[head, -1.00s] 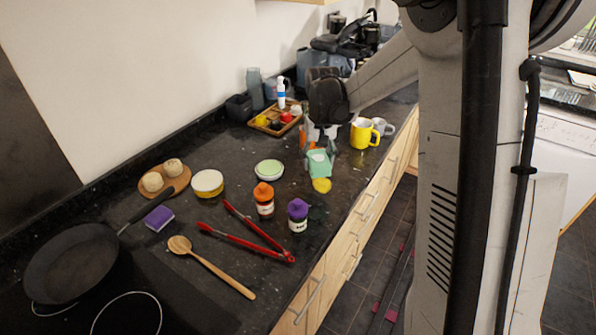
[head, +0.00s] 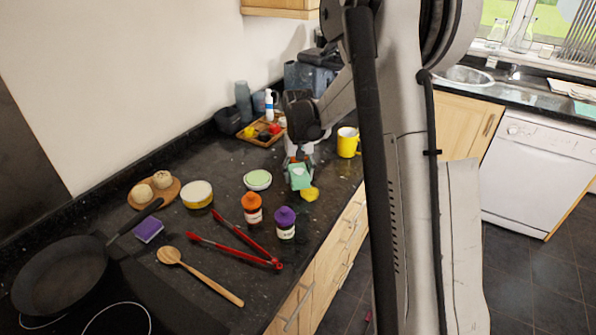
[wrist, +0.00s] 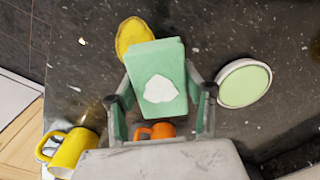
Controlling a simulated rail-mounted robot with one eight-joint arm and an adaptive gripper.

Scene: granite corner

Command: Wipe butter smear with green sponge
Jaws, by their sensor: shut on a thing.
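My gripper (head: 298,163) is shut on the green sponge (head: 299,178), with a finger on each side of it. In the wrist view the sponge (wrist: 172,54) is a pale green block with a white patch on its upper face. The yellow butter smear (head: 309,195) lies on the dark counter just beside the sponge, toward the front edge. In the wrist view the smear (wrist: 133,36) shows at the sponge's upper left corner, partly hidden by it. I cannot tell whether the sponge touches the counter.
A green-topped round dish (head: 257,180) stands left of the sponge. A yellow mug (head: 348,142) is behind, and an orange mug (wrist: 155,131) is close under my gripper. Orange (head: 252,208) and purple-capped (head: 285,222) jars and red tongs (head: 235,240) lie nearer.

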